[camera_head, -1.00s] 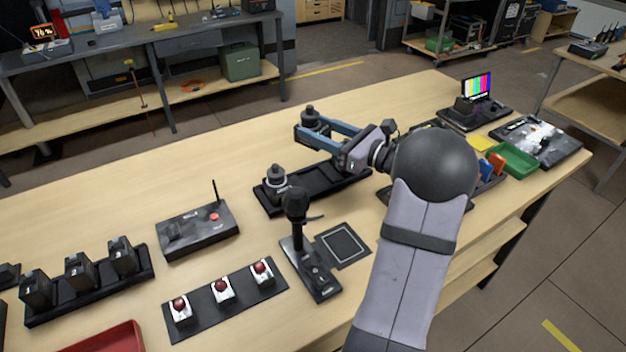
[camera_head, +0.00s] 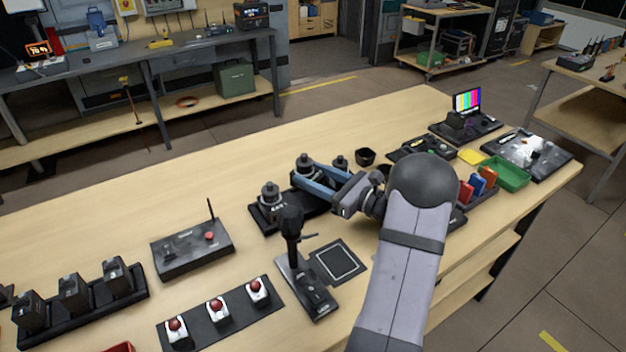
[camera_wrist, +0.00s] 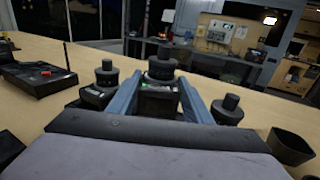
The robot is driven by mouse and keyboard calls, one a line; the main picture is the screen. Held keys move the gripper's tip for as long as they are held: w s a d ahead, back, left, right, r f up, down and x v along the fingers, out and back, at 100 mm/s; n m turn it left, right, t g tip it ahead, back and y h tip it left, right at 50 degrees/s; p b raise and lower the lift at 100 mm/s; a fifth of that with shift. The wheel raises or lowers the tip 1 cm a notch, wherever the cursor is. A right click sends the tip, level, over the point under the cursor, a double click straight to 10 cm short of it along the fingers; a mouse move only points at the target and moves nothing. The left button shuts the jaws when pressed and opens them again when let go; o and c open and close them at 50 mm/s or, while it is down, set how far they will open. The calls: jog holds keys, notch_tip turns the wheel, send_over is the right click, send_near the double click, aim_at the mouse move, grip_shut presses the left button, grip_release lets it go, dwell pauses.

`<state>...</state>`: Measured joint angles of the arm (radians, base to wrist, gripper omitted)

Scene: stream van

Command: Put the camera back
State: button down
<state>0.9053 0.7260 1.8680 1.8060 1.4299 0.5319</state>
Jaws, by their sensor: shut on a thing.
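My gripper (camera_head: 325,180) is shut on a black camera (camera_head: 304,163), with one blue finger on each side of its body. In the wrist view the held camera (camera_wrist: 159,97) is upright between the two fingers. It is at the middle of a long black rack (camera_head: 262,222), between two similar cameras. One stands at the left (camera_head: 270,195) and one at the right (camera_head: 341,163). They also show in the wrist view, left (camera_wrist: 105,80) and right (camera_wrist: 229,110). My gripper hides much of the rack, and I cannot tell whether the held camera's base touches it.
A joystick stand (camera_head: 291,240) is close in front of the rack, beside a square dark pad (camera_head: 338,262). A black box with an antenna (camera_head: 192,249) lies left. A black cup (camera_head: 365,156) stands right of the rack. The table behind the rack is bare.

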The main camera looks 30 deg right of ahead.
jog(key=shift+f, duration=0.7)
jog(key=shift+f+b, duration=0.45)
jog(key=shift+f, duration=0.2)
jog(key=c, duration=0.9)
grip_release()
jog(key=shift+r+p, duration=0.55)
jog(key=shift+r, duration=0.1)
jog(key=b+v, duration=0.2)
jog(key=v, duration=1)
jog(key=shift+f+b, duration=0.15)
jog(key=shift+b, duration=0.25)
